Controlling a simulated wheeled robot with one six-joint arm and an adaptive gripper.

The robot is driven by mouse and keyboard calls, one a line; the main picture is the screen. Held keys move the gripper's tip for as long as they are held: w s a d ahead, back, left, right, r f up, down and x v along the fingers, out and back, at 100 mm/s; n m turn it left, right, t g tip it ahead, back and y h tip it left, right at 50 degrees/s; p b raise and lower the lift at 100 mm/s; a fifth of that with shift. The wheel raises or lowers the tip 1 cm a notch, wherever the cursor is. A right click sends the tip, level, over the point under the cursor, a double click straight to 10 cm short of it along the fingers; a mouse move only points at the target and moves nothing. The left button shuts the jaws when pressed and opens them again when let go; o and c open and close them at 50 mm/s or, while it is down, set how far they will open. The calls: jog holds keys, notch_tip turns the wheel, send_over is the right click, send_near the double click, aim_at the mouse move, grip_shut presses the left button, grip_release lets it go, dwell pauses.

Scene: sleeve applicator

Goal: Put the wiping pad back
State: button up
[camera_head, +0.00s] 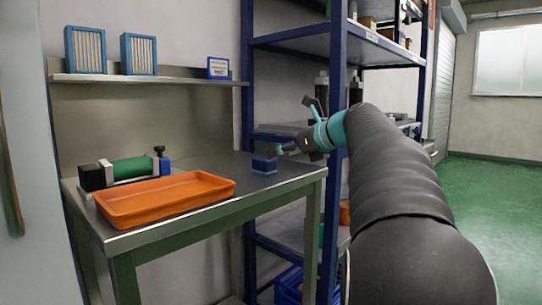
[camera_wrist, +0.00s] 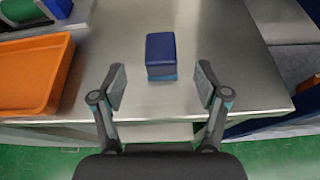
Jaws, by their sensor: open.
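The wiping pad (camera_head: 264,165) is a small dark blue block with a lighter blue base. It sits on the steel table (camera_head: 200,215) near its right end. In the wrist view the pad (camera_wrist: 161,56) lies ahead of my gripper, between the lines of the two fingers. My gripper (camera_wrist: 161,86) is open and empty, its fingers spread on either side of the gap. In the head view my gripper (camera_head: 283,150) is at the pad's upper right, partly hidden by the wrist. No marked place for the pad is plain to see.
An orange tray (camera_head: 165,199) sits at the table's front left. Behind it is a fixture with a green roller (camera_head: 133,167). A wall shelf (camera_head: 180,80) holds blue-framed boxes. A blue shelving rack (camera_head: 335,100) stands right of the table. The table between tray and pad is clear.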

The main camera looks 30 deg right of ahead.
jog(key=shift+v, duration=1.2)
dwell(0.5)
